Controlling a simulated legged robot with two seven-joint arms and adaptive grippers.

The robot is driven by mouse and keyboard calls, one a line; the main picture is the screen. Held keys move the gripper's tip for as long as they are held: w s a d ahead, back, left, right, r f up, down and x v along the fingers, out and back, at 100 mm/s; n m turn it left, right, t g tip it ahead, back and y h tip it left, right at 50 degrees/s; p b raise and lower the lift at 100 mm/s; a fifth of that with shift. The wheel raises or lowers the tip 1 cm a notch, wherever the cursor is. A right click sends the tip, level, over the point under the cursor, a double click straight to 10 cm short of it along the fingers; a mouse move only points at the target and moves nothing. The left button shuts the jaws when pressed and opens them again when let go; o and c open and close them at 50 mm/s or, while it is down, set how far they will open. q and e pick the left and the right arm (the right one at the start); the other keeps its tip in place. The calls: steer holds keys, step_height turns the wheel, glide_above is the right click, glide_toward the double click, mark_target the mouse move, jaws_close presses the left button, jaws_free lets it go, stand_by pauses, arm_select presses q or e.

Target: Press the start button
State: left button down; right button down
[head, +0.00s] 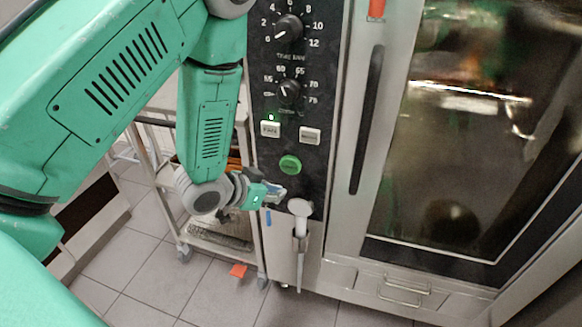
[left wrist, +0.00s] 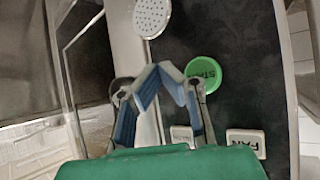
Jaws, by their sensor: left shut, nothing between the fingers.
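The green round start button (head: 290,165) is on the oven's dark control panel (head: 318,178), below two pale square buttons. In the left wrist view the start button (left wrist: 204,73) shows with part of its label, just beyond and to the right of the fingertips. My left gripper (head: 280,192) is shut and empty, below and slightly left of the button in the head view. The left gripper (left wrist: 160,70) also shows in the left wrist view, its blue-padded fingertips together. Whether it touches the panel cannot be told. My right gripper is not in view.
A white spray head (head: 299,207) hangs below the panel, close to my left gripper. Pale buttons (head: 270,129) (head: 310,135) and knobs (head: 288,92) sit above. The oven door handle (head: 367,120) is to the right. A wheeled rack (head: 160,180) stands left.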

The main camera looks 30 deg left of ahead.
mark_target(290, 166)
arm_select(q)
steer(key=shift+w+a, duration=0.25)
steer(key=shift+w, duration=0.75)
steer(key=shift+w+a, duration=0.3)
steer(key=shift+w, duration=0.65)
steer(key=shift+w+a, duration=0.25)
steer(key=shift+w, duration=0.75)
steer(key=shift+f, duration=0.1)
steer(key=shift+w+a+p, duration=0.1)
steer(key=shift+w+p, duration=0.05)
steer(key=shift+p, duration=0.15)
steer(key=shift+w, duration=0.2)
